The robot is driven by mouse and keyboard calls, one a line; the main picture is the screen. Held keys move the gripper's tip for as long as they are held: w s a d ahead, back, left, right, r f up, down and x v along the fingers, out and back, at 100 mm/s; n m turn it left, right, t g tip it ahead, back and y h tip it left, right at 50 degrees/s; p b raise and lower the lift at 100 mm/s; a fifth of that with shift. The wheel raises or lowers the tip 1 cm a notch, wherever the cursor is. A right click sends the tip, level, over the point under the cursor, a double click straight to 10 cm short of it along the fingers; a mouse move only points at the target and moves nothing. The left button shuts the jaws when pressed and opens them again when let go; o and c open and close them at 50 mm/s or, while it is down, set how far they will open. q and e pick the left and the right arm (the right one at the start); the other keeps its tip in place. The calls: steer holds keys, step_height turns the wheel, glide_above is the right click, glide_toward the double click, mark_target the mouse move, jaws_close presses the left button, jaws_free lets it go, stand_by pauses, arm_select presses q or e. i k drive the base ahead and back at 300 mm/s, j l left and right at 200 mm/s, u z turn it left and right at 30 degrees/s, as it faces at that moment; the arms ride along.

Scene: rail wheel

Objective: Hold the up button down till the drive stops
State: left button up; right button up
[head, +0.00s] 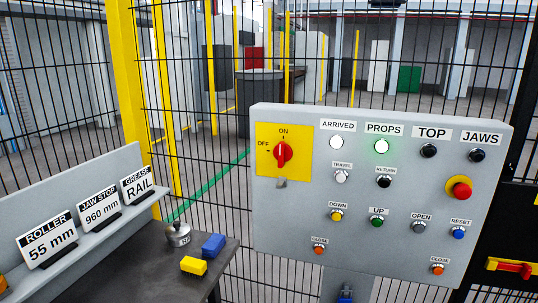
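The green up button (376,222) is in the middle of the lower part of a grey control panel (300,225), under an UP label. Nothing touches it in this view. The yellow-ringed down button (336,215) is to its left and the open button (418,227) to its right. The PROPS lamp (381,146) glows green-white. The ARRIVED lamp (336,142) looks white. The TOP lamp (428,151) and JAWS lamp (477,155) are dark. Neither of my grippers shows in the head view.
A red emergency stop (461,189) and a red rotary switch (282,152) stick out of the panel. On the left, a dark table (150,265) bears a yellow block (193,265), a blue block (213,245) and a metal pot (177,234). Mesh fencing stands behind.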

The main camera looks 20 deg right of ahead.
mark_target(377, 222)
steer(key=k+l+z, duration=0.1)
steer(key=z, duration=1.05)
